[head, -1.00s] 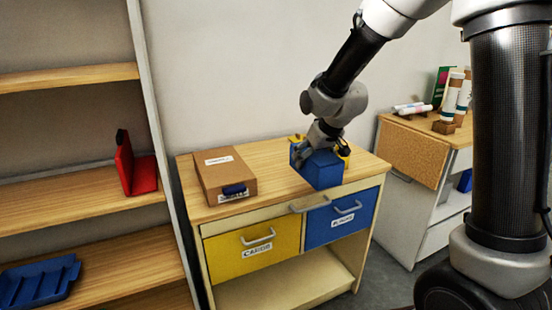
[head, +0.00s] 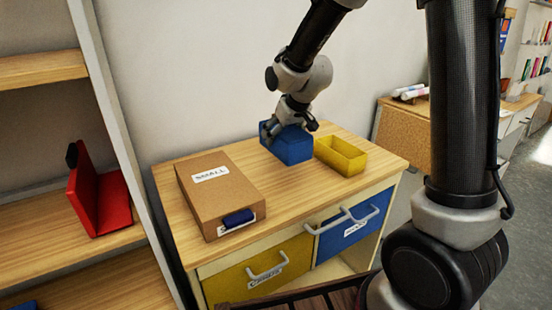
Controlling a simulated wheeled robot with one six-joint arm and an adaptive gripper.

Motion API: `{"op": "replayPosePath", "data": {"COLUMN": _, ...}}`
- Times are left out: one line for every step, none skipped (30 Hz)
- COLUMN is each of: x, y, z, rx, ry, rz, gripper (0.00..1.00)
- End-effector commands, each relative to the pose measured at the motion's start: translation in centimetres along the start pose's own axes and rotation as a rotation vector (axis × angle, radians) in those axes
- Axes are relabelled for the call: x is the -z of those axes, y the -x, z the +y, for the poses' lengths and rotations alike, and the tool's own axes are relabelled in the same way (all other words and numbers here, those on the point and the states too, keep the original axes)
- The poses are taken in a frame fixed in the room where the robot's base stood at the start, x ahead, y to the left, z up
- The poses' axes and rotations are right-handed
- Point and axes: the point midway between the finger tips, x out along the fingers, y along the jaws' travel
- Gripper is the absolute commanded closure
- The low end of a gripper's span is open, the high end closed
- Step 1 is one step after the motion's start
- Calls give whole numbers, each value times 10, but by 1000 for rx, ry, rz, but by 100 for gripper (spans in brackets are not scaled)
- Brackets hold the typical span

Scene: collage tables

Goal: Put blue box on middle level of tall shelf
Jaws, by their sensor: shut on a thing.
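The blue box (head: 290,149) is at the back of the wooden-topped cabinet, beside a yellow box. My gripper (head: 288,130) comes down on it from above and is shut on it. The fingers partly cover its top. I cannot tell if the box touches the cabinet top or hangs just above it. The tall shelf (head: 78,255) stands at the left, with several wooden levels partly in view. A red object (head: 100,200) stands on the level near the picture's middle height.
A cardboard box (head: 218,190) labelled "SMALL" lies on the cabinet top (head: 315,195), left of the gripper. An open yellow box (head: 341,155) is right of the blue box. The shelf's upright (head: 112,110) stands between shelf and cabinet. A dark slatted edge (head: 310,297) shows at the bottom.

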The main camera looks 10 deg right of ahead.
Motion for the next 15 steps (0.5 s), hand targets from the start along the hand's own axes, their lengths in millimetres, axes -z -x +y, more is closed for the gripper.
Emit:
{"op": "replayPosePath", "data": {"x": -7, "y": -9, "z": 0, "rx": 0, "ry": 0, "rz": -7, "gripper": 69}}
{"op": "replayPosePath", "data": {"x": -10, "y": -15, "z": 0, "rx": 0, "ry": 0, "rz": -6, "gripper": 69}}
{"op": "replayPosePath", "data": {"x": -15, "y": -22, "z": 0, "rx": 0, "ry": 0, "rz": -6, "gripper": 69}}
{"op": "replayPosePath", "data": {"x": -18, "y": -27, "z": 0, "rx": 0, "ry": -1, "rz": -6, "gripper": 69}}
{"op": "replayPosePath", "data": {"x": -20, "y": -31, "z": 0, "rx": 0, "ry": -1, "rz": -5, "gripper": 69}}
{"op": "replayPosePath", "data": {"x": -23, "y": -36, "z": 0, "rx": 0, "ry": -1, "rz": -5, "gripper": 69}}
{"op": "replayPosePath", "data": {"x": -24, "y": -39, "z": 0, "rx": -1, "ry": 0, "rz": -3, "gripper": 69}}
{"op": "replayPosePath", "data": {"x": -26, "y": -41, "z": 0, "rx": -1, "ry": 0, "rz": -3, "gripper": 69}}
{"op": "replayPosePath", "data": {"x": -28, "y": -44, "z": 0, "rx": -1, "ry": 0, "rz": -3, "gripper": 69}}
{"op": "replayPosePath", "data": {"x": -30, "y": -47, "z": 0, "rx": -1, "ry": -1, "rz": -3, "gripper": 69}}
{"op": "replayPosePath", "data": {"x": -32, "y": -50, "z": 0, "rx": -1, "ry": 0, "rz": -4, "gripper": 69}}
{"op": "replayPosePath", "data": {"x": -36, "y": -55, "z": 0, "rx": 0, "ry": 1, "rz": -5, "gripper": 69}}
{"op": "replayPosePath", "data": {"x": -38, "y": -60, "z": 0, "rx": 0, "ry": 0, "rz": -5, "gripper": 69}}
{"op": "replayPosePath", "data": {"x": -40, "y": -64, "z": 0, "rx": 0, "ry": 0, "rz": -5, "gripper": 69}}
{"op": "replayPosePath", "data": {"x": -43, "y": -68, "z": 0, "rx": 0, "ry": 0, "rz": -4, "gripper": 69}}
